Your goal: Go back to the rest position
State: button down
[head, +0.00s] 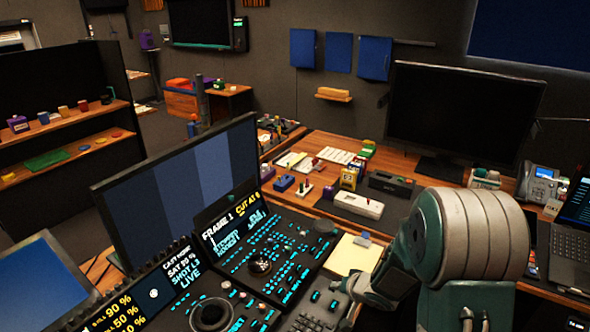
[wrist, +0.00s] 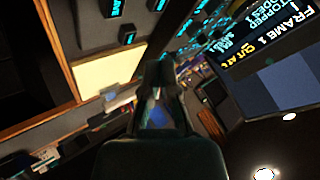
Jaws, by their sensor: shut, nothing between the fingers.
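My gripper (wrist: 158,68) is shut and empty in the centre of the wrist view, dark and poorly lit. In the head view my gripper (head: 352,285) is at the lower right, partly hidden by my own arm, over the right side of the control panel. The panel (head: 283,257) is black with cyan-lit keys. A trackball (head: 260,267) sits in its middle section and a larger one (head: 210,315) is at the lower left. I cannot tell whether the gripper touches the panel.
A yellow notepad (head: 353,255) lies just beyond the gripper; it also shows in the wrist view (wrist: 104,74). A large monitor (head: 185,185) stands behind the panel. A white device (head: 358,205), a dark monitor (head: 460,115) and a laptop (head: 570,240) are on the wooden desk.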

jog(key=s+d+r+h, duration=0.3)
jog(key=r, duration=0.6)
jog(key=s+d+r+h, duration=0.2)
jog(key=s+r+h, duration=0.1)
jog(key=r, duration=0.5)
jog(key=s+a+r+n+g, duration=0.1)
jog(key=s+a+r, duration=0.1)
jog(key=s, duration=0.8)
jog(key=s+a+r+n+g+y, duration=0.1)
jog(key=s+r, duration=0.4)
jog(key=s, duration=0.6)
jog(key=shift+a+r+n+y, duration=0.3)
jog(key=shift+a+n, duration=0.2)
jog(key=shift+a, duration=0.7)
